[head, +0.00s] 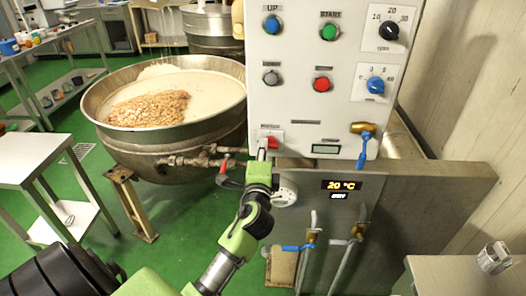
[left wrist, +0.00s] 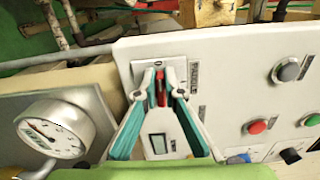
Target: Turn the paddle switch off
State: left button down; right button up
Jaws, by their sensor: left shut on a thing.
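The paddle switch is a small red lever on a white plate at the lower left of the white control panel. In the head view its red part (head: 273,143) shows just beyond my left gripper (head: 263,152). In the left wrist view the red switch lever (left wrist: 160,88) stands between the two fingertips of my left gripper (left wrist: 160,82), which are closed on it from both sides. A PADDLE label (left wrist: 193,78) is beside the plate. The fingers hide part of the lever, so I cannot tell its exact position. My right gripper is not in view.
The panel (head: 300,100) carries a green START button (head: 329,32), a red button (head: 322,84), and knobs (head: 376,85). A kettle of nuts and white mass (head: 105,130) stands left. A gauge (head: 284,193) and a blue-handled valve (head: 365,135) are close by.

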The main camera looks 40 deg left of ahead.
pick_arm(q)
jog(key=shift+n, duration=0.4)
jog(key=c, duration=2.1)
grip_release()
jog(key=shift+f, duration=0.1)
jog(key=shift+c, duration=0.2)
jog(key=v, duration=1.2)
jog(key=shift+a, duration=0.1)
